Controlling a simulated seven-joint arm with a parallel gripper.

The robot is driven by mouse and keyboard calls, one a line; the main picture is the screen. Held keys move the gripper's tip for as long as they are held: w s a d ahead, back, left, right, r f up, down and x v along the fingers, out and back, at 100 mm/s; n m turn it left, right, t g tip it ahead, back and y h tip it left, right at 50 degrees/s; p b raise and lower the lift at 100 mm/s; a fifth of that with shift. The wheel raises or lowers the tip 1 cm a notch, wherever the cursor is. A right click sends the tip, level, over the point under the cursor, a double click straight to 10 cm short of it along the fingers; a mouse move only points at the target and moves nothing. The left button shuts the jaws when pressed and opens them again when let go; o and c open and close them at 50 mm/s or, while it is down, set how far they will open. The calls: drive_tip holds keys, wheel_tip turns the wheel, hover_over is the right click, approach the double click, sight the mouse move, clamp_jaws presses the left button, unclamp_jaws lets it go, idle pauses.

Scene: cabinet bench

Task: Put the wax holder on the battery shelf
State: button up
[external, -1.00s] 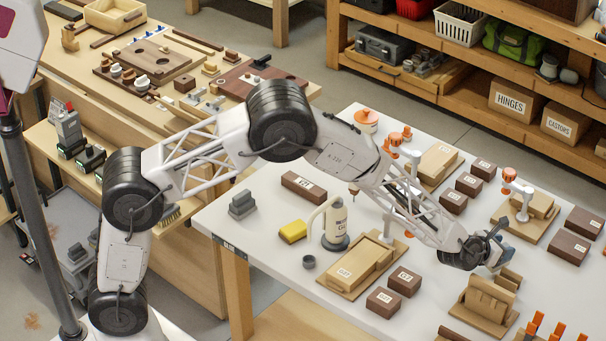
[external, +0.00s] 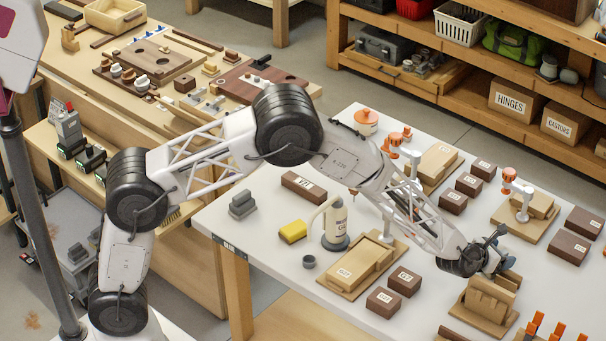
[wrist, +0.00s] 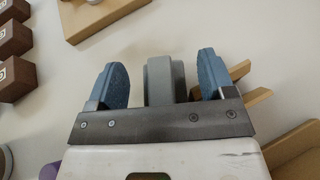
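My gripper (external: 501,250) hangs low over the right part of the white bench. In the wrist view, its two blue fingers (wrist: 165,82) are apart, one on each side of a grey upright block (wrist: 166,69). A gap shows on both sides of the block, so it is not clasped. This block may be the wax holder; no label on it can be read. In the external view my gripper mostly hides it. The likely battery shelf (external: 42,137) is the light wooden ledge at far left, carrying grey and black units with green parts.
A wooden slotted stand (external: 486,302) is close in front of my gripper. A wooden tray (external: 352,284), brown boxes (external: 383,300) and a cream bottle (external: 336,222) stand to its left. A grey stepped block (external: 242,204) stands near the bench's left end.

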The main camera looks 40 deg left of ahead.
sight(503, 252)
drive_tip(key=shift+r, duration=0.2)
drive_tip(key=shift+s, duration=0.2)
drive_tip(key=shift+v, duration=2.1)
wheel_tip(503, 252, up, 7)
drive_tip(key=shift+s, duration=0.15)
drive_tip(key=shift+a+r, duration=0.15)
drive_tip(key=shift+a, duration=0.05)
